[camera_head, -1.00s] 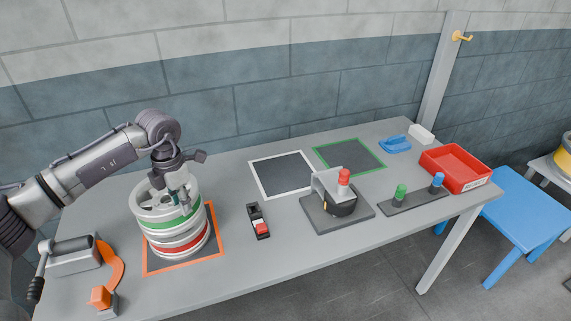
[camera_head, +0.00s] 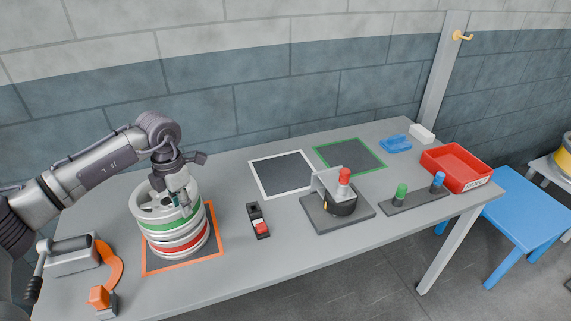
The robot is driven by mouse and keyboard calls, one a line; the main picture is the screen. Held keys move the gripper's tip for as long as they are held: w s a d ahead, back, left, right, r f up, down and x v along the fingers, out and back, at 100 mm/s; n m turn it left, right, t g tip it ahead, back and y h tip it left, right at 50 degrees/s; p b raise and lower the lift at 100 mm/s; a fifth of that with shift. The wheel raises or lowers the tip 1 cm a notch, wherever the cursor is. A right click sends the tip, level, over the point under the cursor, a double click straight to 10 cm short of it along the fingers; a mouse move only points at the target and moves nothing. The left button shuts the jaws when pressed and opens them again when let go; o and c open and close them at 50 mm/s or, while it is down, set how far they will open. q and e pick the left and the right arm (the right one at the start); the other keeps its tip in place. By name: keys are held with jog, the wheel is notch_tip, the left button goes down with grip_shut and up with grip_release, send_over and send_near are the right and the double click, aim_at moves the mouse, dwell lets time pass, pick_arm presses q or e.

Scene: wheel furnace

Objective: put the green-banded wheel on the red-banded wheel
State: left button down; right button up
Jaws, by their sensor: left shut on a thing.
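The green-banded wheel (camera_head: 167,225) is silver with a green stripe and sits at the top of a stack on the left of the table. The red-banded wheel (camera_head: 184,250) is directly below it, inside the orange square outline (camera_head: 215,213). The two wheels look roughly in line and seem to touch. My left gripper (camera_head: 180,200) points down into the top of the green-banded wheel and is shut on it; its fingertips are partly hidden by the wheel. My right gripper is not in view.
An orange-and-grey lever device (camera_head: 82,255) stands left of the stack. A small black block with a red switch (camera_head: 259,222) lies to the right. A fixture with a red knob (camera_head: 338,202) is further right. The white (camera_head: 283,174) and green (camera_head: 350,155) outlined squares are empty.

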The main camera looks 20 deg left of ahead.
pick_arm(q)
jog(key=shift+f+b, duration=0.4)
jog(key=shift+f, duration=0.05)
dwell(0.3)
jog(key=c, duration=0.9)
grip_release()
jog(key=shift+f, duration=0.15)
